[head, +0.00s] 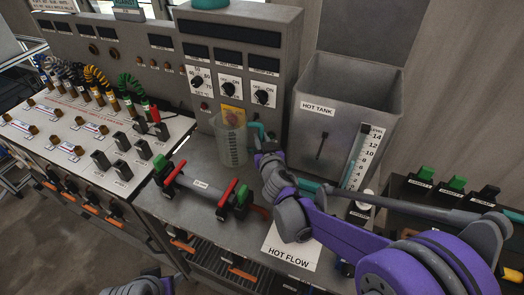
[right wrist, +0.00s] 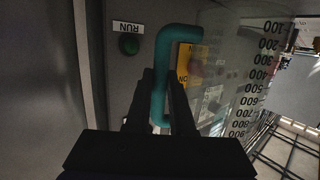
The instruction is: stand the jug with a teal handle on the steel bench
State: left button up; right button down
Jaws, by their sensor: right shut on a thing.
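The clear jug (head: 231,142) with dark graduation marks is upright at the steel bench (head: 181,203), in front of the control cabinet. I cannot tell whether its base touches the bench top. Its teal handle (head: 257,127) points right, towards my right arm. My right gripper (head: 262,148) is shut on this handle. In the right wrist view the teal handle (right wrist: 163,75) runs between the two dark fingers (right wrist: 161,100), and the jug's clear wall (right wrist: 228,75) with its scale lies to the right. My left gripper is not in view; only part of an arm shows at the bottom edge.
A pipe fitting with red levers (head: 205,188) lies in front of the jug. The grey hot tank (head: 350,100) stands to the right, the control cabinet (head: 243,65) behind. A white panel with switches (head: 85,135) is at left. A "HOT FLOW" label (head: 291,247) marks the bench's front.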

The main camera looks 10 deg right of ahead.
notch_tip(320, 180, down, 5)
jog(key=shift+r+b, duration=0.15)
jog(key=shift+b, duration=0.4)
jog(key=shift+w+d, duration=0.1)
jog(key=shift+w, duration=0.1)
jog(key=c, duration=0.8)
grip_release()
jog(key=shift+s, duration=0.1)
jog(key=p+v, duration=0.1)
jog(key=v, duration=1.1)
jog(key=shift+p, duration=0.3)
